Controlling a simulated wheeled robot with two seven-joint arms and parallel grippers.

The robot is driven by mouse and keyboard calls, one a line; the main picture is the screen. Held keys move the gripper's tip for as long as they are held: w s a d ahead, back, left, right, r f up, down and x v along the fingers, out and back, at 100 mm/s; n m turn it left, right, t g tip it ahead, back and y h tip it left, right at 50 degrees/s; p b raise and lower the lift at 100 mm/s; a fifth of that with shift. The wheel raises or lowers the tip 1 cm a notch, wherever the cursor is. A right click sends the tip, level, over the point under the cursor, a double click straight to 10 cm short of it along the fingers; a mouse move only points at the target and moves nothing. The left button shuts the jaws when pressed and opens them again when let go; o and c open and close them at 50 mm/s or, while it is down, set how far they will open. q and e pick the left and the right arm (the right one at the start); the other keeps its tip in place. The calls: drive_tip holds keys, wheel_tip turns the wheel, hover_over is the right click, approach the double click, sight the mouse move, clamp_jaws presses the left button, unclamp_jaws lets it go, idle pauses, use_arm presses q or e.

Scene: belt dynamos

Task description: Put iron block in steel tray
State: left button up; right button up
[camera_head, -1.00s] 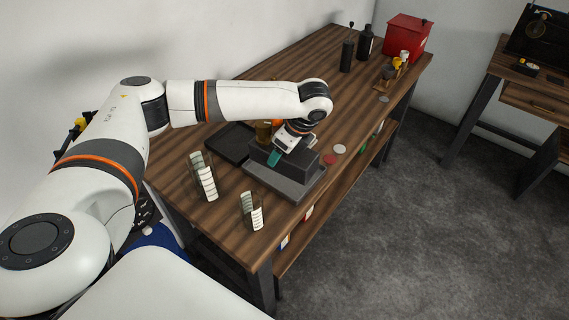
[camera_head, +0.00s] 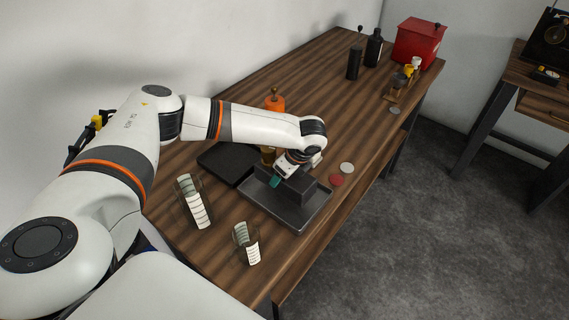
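The iron block (camera_head: 307,190) is dark grey and sits low within the steel tray (camera_head: 290,215), a shallow grey tray near the table's front edge. Whether its underside rests on the tray floor cannot be seen. My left gripper (camera_head: 281,178) reaches down over the block, with one teal fingertip showing against its near side. The fingers appear closed around the block; the far finger is hidden. My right gripper is not in view.
Black bottles and a red box (camera_head: 418,43) stand farther back.

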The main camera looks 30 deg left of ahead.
use_arm(q)
drive_tip(key=shift+f, duration=0.45)
wheel_tip(320, 180, down, 2)
drive_tip(key=shift+d+f+p, duration=0.1)
drive_tip(key=shift+p, duration=0.2)
drive_tip(key=shift+w+f, duration=0.1)
drive_tip(key=shift+f, duration=0.4)
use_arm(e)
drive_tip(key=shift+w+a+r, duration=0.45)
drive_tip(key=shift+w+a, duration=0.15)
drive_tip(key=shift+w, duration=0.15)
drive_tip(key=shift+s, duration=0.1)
use_arm(q)
drive_tip(key=o, duration=1.4)
drive_tip(key=shift+f, duration=0.15)
drive_tip(key=o, duration=0.4)
drive_tip(key=shift+s, duration=0.2)
drive_tip(key=shift+o, duration=0.2)
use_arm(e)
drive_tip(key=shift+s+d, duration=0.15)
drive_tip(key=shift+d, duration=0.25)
